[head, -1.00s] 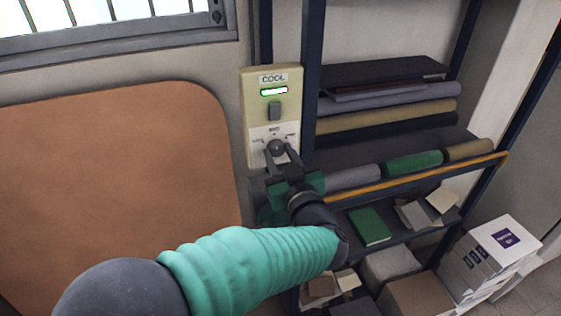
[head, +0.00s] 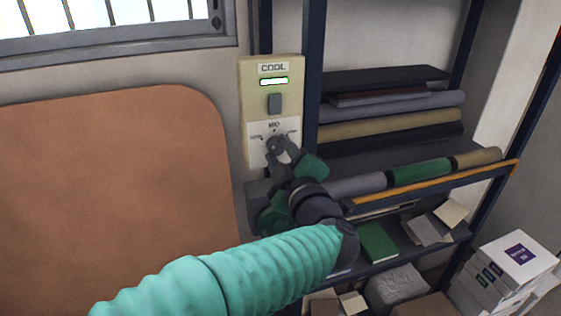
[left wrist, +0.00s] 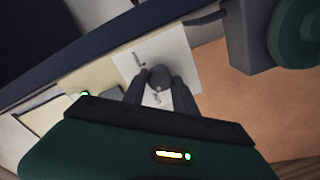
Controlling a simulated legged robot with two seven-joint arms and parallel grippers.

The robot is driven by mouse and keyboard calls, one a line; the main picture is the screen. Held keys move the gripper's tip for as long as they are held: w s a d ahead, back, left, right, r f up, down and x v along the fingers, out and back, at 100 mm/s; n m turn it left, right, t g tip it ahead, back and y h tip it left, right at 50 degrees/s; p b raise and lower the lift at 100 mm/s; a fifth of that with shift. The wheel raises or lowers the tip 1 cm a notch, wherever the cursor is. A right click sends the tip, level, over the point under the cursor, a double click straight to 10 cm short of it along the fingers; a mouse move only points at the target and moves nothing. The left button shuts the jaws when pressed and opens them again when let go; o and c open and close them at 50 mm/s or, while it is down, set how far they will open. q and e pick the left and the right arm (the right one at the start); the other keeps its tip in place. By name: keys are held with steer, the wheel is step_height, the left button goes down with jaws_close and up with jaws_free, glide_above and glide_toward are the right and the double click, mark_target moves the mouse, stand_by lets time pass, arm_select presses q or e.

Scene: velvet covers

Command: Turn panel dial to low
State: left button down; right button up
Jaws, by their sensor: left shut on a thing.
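The cream wall panel (head: 252,96) stands beside the shelf rack, with a COOL label, a lit green-white display and a grey switch. Its grey round dial (head: 276,146) sits on the white lower plate, with MID printed above it and small, blurred marks at left and right. My left gripper (head: 282,152) is shut on the dial, its wrist coming from lower right and its fingers slanting to the upper left. In the left wrist view the dial (left wrist: 159,76) sits between the two dark fingertips. The dial's pointer direction is hard to make out. My right gripper is out of view.
A rack with fabric rolls (head: 415,168) and an orange-edged shelf (head: 440,182) stands close right of the panel. A padded brown board (head: 110,190) fills the wall at left. White boxes (head: 510,262) stand at lower right.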

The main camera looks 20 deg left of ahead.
arm_select(q)
steer(key=shift+f+n, duration=0.1)
steer(key=shift+n, duration=0.2)
stand_by(0.4)
steer(key=c, duration=1.2)
jaws_free()
steer(key=shift+c, duration=0.2)
steer(key=shift+o, duration=1.4)
steer(key=shift+w, duration=0.25)
steer(key=b+v, duration=0.2)
steer(key=v, duration=1.5)
steer(key=shift+b, duration=0.3)
steer(key=shift+f, duration=0.1)
